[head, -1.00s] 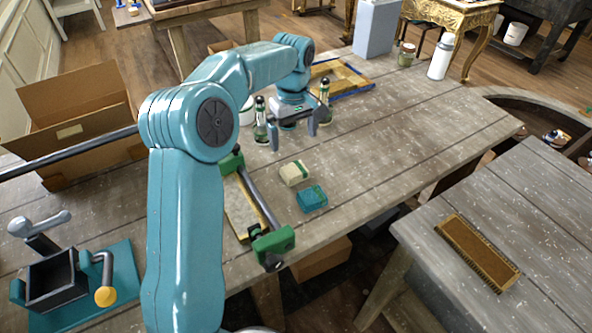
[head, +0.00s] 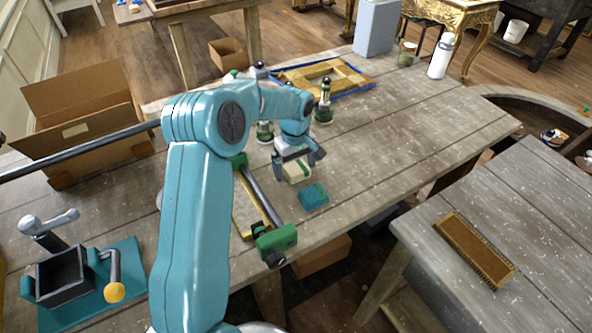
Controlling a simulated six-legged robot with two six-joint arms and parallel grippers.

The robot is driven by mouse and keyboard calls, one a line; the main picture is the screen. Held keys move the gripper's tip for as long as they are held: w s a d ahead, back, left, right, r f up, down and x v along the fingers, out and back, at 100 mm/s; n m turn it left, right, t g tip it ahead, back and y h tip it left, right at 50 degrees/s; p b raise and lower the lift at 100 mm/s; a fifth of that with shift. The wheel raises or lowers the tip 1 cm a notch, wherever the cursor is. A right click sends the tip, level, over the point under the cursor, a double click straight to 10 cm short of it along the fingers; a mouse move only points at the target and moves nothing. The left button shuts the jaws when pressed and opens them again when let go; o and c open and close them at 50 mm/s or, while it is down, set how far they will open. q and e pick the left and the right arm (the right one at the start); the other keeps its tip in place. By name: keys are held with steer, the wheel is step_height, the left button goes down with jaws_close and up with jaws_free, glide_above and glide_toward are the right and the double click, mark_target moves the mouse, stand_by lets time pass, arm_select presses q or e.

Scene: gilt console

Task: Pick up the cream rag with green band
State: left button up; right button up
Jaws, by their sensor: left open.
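The cream rag with green band (head: 297,173) is a small folded block on the wooden workbench. My left gripper (head: 297,167) is open, with its fingers over and around the far part of the rag. The fingers partly cover the rag, and I cannot tell whether they touch it. A teal folded rag (head: 314,196) lies just in front and to the right, close to the cream one. My right gripper does not show.
A green-ended bar clamp (head: 272,242) lies left of the rags. Dark-capped bottles (head: 324,103) and a blue-edged wooden frame (head: 350,80) stand behind. A cardboard box (head: 85,135) is at left. The workbench (head: 400,140) is clear to the right.

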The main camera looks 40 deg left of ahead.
mark_target(296, 167)
arm_select(q)
steer(key=c, duration=1.1)
step_height(296, 167, up, 20)
